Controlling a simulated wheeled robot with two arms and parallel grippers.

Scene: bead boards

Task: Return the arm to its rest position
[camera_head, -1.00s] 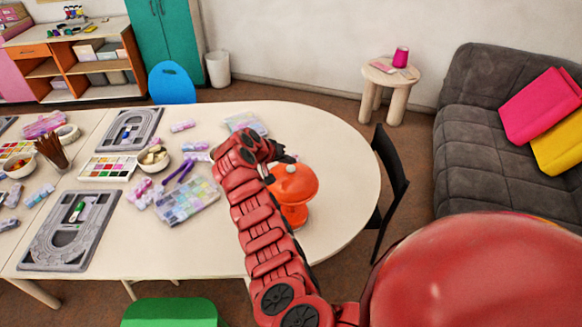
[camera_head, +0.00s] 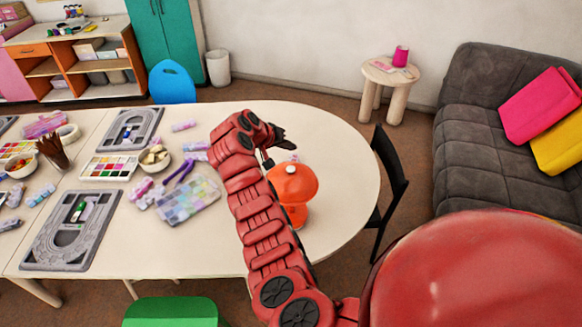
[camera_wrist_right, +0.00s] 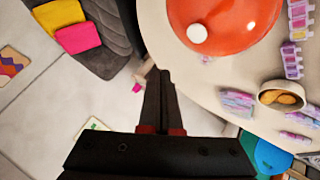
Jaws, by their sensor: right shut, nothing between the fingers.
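My right arm is red and segmented and reaches over the table from the bottom of the head view. Its black right gripper (camera_head: 280,142) is above the table, just behind and left of an orange domed object (camera_head: 293,184) with a white knob. In the right wrist view the fingers (camera_wrist_right: 160,85) are together and hold nothing. The orange dome (camera_wrist_right: 225,22) also shows there at the top, apart from the fingers. My left gripper is not in view.
The white table (camera_head: 345,170) holds bead boards (camera_head: 70,262), a bead box (camera_head: 188,200), a bowl (camera_head: 155,160) and paint trays. A black chair (camera_head: 392,185) stands at its right end, near a grey sofa (camera_head: 465,150).

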